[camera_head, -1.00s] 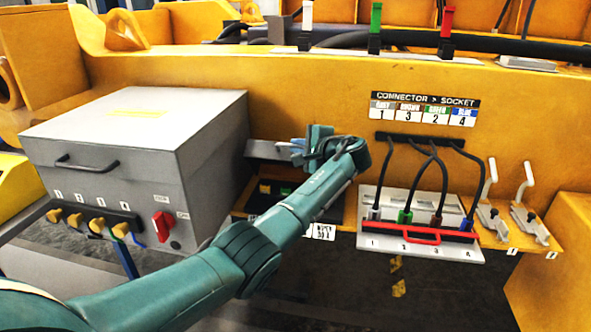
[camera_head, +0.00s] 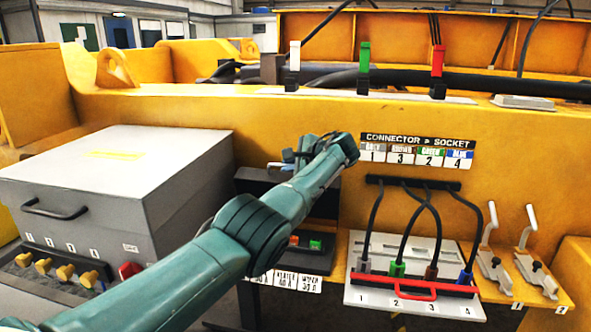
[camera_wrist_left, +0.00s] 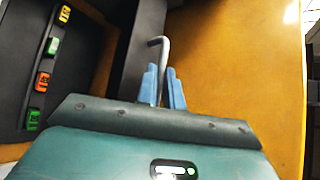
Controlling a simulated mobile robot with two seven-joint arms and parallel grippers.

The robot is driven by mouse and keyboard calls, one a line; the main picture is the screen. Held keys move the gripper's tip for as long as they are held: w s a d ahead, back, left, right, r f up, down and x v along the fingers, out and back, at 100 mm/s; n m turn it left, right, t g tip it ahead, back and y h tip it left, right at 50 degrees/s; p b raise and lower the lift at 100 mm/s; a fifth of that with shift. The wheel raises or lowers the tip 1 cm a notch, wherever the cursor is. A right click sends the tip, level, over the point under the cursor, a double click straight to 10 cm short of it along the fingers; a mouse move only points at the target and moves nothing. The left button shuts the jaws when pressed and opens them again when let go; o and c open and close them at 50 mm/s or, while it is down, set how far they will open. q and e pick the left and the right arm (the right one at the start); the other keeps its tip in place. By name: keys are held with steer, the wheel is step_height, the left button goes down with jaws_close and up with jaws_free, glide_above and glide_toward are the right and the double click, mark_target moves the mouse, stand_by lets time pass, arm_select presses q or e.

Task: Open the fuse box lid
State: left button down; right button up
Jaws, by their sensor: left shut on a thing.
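The dark fuse box (camera_head: 318,262) sits on the yellow ledge, partly behind my left arm. It is open, with orange and green fuses showing inside; several fuses also show at the left of the left wrist view. Its dark lid (camera_head: 252,186) stands raised at the back, partly covered by my arm. My left gripper (camera_head: 288,164) is at the lid's upper edge. In the left wrist view its blue fingers (camera_wrist_left: 163,88) are shut on a thin grey hooked handle (camera_wrist_left: 157,44) beside the dark lid (camera_wrist_left: 141,50). My right gripper is not in view.
A large grey cabinet (camera_head: 120,160) with yellow knobs stands at the left. A connector board (camera_head: 415,285) with several cables and a red bar is to the right, then two toggle clamps (camera_head: 535,265). The yellow wall rises close behind.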

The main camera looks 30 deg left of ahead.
arm_select(q)
steer(key=shift+w+a+r, duration=0.1)
steer(key=shift+w, duration=0.25)
stand_by(0.5)
steer(key=c, duration=1.5)
jaws_free()
steer(key=shift+r, duration=0.15)
steer(key=shift+s+d+r+p, duration=0.15)
steer(key=shift+d+r+p, duration=0.2)
steer(key=shift+d+p, duration=0.35)
steer(key=v, duration=1.1)
steer(key=shift+s+d+r, duration=0.1)
steer(key=shift+d+r, duration=0.05)
steer(key=shift+d, duration=0.05)
